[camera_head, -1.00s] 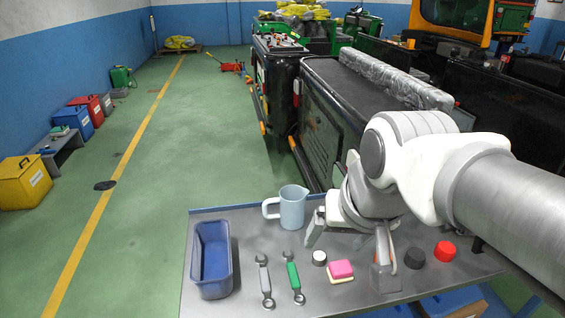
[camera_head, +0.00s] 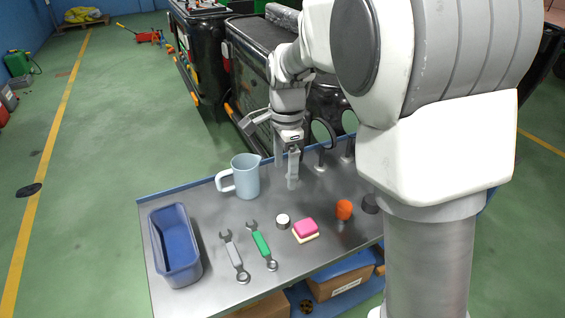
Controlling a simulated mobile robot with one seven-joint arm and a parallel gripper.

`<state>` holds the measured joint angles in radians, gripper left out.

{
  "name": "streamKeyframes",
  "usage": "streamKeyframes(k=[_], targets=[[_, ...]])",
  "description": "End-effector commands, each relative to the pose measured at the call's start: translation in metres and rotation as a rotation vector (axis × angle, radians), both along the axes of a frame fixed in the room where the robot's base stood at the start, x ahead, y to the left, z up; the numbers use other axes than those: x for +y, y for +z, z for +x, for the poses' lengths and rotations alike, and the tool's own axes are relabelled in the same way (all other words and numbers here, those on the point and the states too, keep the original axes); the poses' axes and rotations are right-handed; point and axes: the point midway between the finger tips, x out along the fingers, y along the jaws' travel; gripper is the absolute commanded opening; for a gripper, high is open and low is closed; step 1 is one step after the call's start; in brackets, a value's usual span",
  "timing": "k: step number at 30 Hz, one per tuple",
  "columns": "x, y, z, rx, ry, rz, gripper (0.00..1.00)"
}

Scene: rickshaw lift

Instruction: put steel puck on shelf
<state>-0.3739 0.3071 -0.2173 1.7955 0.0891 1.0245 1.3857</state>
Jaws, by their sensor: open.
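A small short cylinder with a pale top and grey side (camera_head: 283,221), which looks like the steel puck, stands on the metal table between the green-handled wrench and the pink sponge. My gripper (camera_head: 273,147) is open and empty above the back of the table, behind and right of the jug. It is apart from the puck, which lies nearer the camera. A blue lower shelf (camera_head: 362,294) shows under the table's front edge. I cannot tell whether it is the task's shelf.
On the table are a blue bin (camera_head: 174,245), a light blue jug (camera_head: 246,176), two wrenches, a pink sponge (camera_head: 305,229), an orange-red piece (camera_head: 344,209) and a dark round piece (camera_head: 370,204). Cardboard boxes (camera_head: 338,284) sit below. My arm hides the table's right side.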

Motion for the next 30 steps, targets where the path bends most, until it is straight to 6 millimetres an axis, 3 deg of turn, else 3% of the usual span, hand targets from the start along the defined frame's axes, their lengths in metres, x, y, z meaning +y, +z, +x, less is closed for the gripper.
streamKeyframes(k=[8,21,30], targets=[[0.008,-0.027,0.009,0.025,-0.070,-0.016,0.82],[0.007,-0.118,0.009,0.025,-0.069,-0.016,0.82],[0.008,-0.139,0.010,0.021,-0.068,-0.013,0.82]])
